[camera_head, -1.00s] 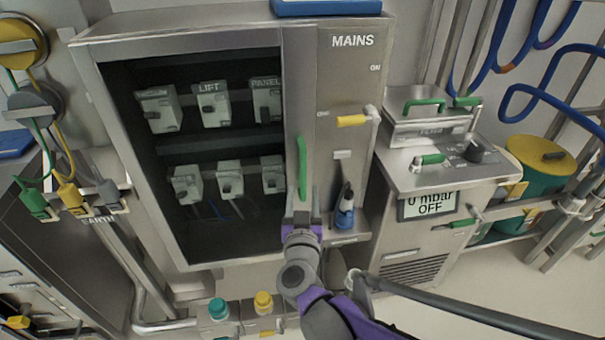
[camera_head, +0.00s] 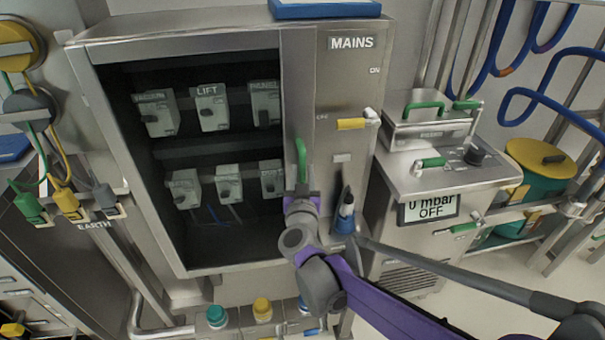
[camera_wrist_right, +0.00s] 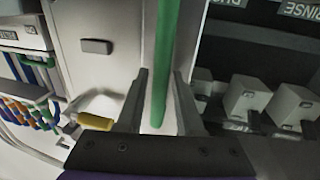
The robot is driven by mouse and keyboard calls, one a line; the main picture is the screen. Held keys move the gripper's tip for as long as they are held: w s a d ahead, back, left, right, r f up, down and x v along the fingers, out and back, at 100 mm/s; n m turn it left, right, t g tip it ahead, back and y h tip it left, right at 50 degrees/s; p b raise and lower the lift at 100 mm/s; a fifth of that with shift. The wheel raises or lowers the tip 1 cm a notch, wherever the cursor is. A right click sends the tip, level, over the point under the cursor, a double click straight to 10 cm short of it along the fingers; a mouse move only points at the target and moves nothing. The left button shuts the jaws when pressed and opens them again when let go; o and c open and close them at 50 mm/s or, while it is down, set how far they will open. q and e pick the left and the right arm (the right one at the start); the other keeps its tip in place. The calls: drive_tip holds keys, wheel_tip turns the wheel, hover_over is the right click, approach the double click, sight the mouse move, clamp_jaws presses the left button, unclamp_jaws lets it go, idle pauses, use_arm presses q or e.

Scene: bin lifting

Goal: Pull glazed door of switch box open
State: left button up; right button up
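The switch box (camera_head: 180,265) has a glazed door (camera_head: 228,250) on its left part, which looks closed, with labelled switches behind it. The door's upright green handle (camera_head: 302,158) is near its right edge. My right gripper (camera_head: 302,193) is at the handle's lower part and covers it in the head view. In the right wrist view, the open fingers (camera_wrist_right: 160,75) stand on either side of the green handle (camera_wrist_right: 165,40), with a gap to each finger. My left gripper is not in view.
The MAINS panel (camera_head: 345,80) with a yellow-handled switch (camera_head: 351,124) is right of the door. A blue-and-dark bottle-like item (camera_head: 344,215) stands close right of my gripper. A metal unit (camera_head: 445,180) with green handles is farther right. Coloured knobs (camera_head: 262,308) sit below.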

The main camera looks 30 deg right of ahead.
clamp_jaws()
idle(1.1)
